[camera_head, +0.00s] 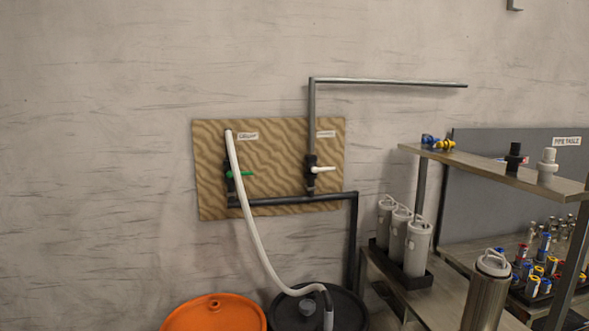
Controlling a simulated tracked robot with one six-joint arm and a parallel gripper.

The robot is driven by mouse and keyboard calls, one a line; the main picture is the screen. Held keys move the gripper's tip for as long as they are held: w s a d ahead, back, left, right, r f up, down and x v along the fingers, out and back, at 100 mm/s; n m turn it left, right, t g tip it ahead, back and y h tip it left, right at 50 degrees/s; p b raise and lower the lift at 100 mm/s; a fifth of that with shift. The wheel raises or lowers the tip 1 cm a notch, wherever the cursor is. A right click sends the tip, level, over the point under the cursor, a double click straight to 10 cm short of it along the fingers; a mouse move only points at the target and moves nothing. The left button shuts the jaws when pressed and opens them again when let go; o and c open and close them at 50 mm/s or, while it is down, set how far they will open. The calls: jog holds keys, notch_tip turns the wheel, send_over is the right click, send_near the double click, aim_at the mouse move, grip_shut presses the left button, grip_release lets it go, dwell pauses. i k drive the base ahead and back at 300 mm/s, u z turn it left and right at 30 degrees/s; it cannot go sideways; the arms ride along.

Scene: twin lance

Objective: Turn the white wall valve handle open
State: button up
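The white valve handle (322,169) sits on a dark valve body (310,164) on the right side of a wood-grain wall panel (275,145). The handle points sideways to the right, across the vertical grey pipe (312,115). A small white label is beside the pipe above it. On the left of the panel, a green valve handle (240,174) also points right, next to a white hose. My gripper is not in view.
A white hose (252,225) hangs from the panel to a black barrel (345,308). An orange barrel (215,314) stands left of it. A metal shelf table (490,172) with canisters (417,248) and fittings stands at right. The wall at left is bare.

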aim_at(314, 169)
jog(key=u, duration=0.35)
jog(key=i, duration=0.5)
jog(key=u, duration=0.8)
jog(key=i, duration=0.5)
jog(key=u, duration=0.35)
